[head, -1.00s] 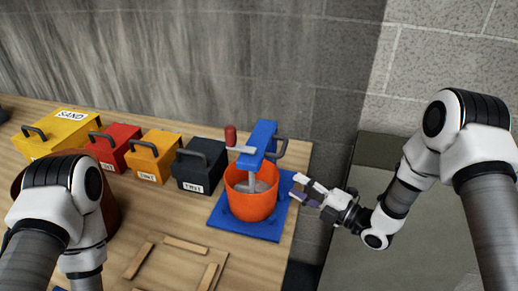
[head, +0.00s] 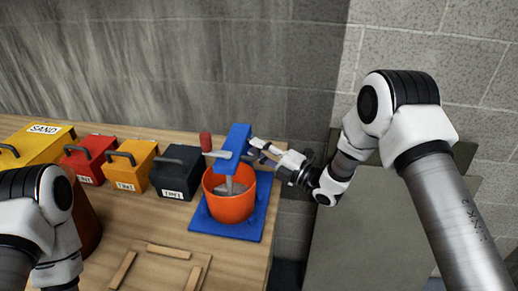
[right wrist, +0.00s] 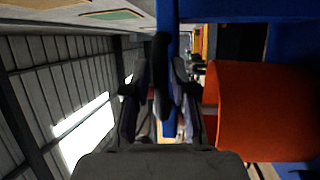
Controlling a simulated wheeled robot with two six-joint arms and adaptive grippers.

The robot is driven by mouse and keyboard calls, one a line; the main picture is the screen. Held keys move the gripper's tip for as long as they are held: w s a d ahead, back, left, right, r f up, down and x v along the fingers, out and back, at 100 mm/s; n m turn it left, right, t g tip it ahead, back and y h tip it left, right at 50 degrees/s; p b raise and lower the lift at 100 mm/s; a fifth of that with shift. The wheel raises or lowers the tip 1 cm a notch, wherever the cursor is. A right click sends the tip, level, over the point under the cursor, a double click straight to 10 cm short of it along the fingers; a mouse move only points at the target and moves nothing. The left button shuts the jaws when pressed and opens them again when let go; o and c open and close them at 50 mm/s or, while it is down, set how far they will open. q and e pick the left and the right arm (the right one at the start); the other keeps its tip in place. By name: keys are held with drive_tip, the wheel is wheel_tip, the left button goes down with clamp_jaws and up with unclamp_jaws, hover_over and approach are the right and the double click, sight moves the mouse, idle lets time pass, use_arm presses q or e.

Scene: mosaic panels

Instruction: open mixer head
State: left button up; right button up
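The mixer stands at the right end of the table, with a blue head (head: 237,142) above an orange bucket (head: 230,206) on a blue base (head: 246,229). The head looks lowered, its shaft reaching into the bucket. A red-knobbed lever (head: 206,143) sticks out on its left. My right gripper (head: 258,150) is at the head's right side, by the dark handle. In the right wrist view the handle (right wrist: 162,75) lies between the two parted fingers, with a gap showing; the orange bucket (right wrist: 262,110) is to the right. My left gripper is out of the picture; only its arm shows.
A black box (head: 176,175), an orange box (head: 132,165), a red box (head: 88,160) and a yellow sand box (head: 35,147) stand left of the mixer. A wooden frame (head: 165,252) lies in front. A wall stands close behind.

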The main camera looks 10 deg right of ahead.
drive_tip(key=shift+f, duration=0.1)
clamp_jaws()
